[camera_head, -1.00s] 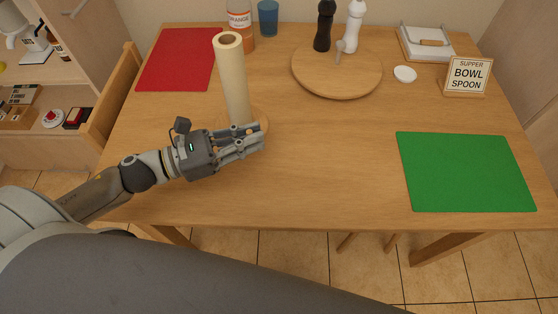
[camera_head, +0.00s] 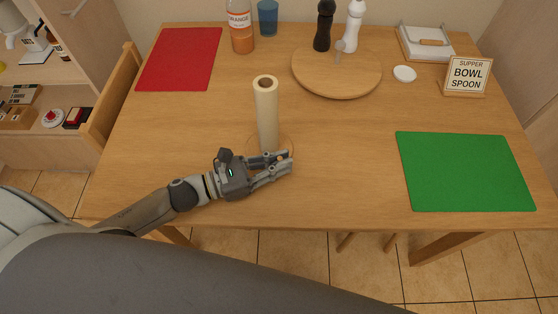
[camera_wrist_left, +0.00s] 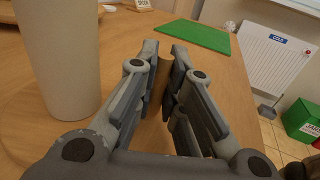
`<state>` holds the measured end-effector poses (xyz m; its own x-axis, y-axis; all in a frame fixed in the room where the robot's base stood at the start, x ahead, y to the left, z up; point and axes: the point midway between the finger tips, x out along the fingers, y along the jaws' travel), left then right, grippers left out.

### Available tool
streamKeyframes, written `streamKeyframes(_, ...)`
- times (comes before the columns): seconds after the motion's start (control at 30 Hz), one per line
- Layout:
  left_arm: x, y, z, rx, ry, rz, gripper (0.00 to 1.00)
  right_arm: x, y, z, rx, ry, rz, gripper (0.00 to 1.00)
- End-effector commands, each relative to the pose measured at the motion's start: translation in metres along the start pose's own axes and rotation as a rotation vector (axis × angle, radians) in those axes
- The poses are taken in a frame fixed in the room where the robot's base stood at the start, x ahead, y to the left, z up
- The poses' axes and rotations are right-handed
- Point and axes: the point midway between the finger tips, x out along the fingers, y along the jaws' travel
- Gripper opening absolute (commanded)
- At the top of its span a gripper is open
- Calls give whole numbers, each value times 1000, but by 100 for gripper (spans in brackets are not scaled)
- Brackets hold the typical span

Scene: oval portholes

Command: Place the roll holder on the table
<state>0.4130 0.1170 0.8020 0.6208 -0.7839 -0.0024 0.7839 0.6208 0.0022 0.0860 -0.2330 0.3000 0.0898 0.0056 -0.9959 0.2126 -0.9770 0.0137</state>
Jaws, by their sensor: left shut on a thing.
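The roll holder (camera_head: 251,143) has a round wooden base and carries a tall cream paper roll (camera_head: 267,112), upright, at the front middle-left of the table (camera_head: 335,170). My left gripper (camera_head: 286,160) is at the front right side of the base, shut on the roll holder. In the left wrist view the roll (camera_wrist_left: 58,55) stands left of the fingers, and a brown wooden piece (camera_wrist_left: 166,88) shows between the fingertips (camera_wrist_left: 164,75). The fingers hide part of the base. I cannot tell whether the base touches the table. My right gripper is not in view.
A red mat (camera_head: 180,58) lies back left, a green mat (camera_head: 465,171) front right. An orange bottle (camera_head: 241,30), a blue cup (camera_head: 268,18) and a round board (camera_head: 336,72) with two mills stand at the back. The table between roll and green mat is clear.

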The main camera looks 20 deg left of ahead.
Motion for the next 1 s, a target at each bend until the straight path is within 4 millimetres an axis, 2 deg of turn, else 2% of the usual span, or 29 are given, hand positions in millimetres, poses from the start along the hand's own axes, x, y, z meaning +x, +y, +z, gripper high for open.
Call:
streamKeyframes(0.27,0,0,-2,2,-4,-1,0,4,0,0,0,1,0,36)
streamKeyframes(0.3,0,0,-2,0,-1,0,13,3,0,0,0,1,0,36)
streamKeyframes(0.47,0,0,-2,0,-1,0,32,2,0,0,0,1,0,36)
streamKeyframes(1.0,-2,0,1,0,1,0,32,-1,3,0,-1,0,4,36)
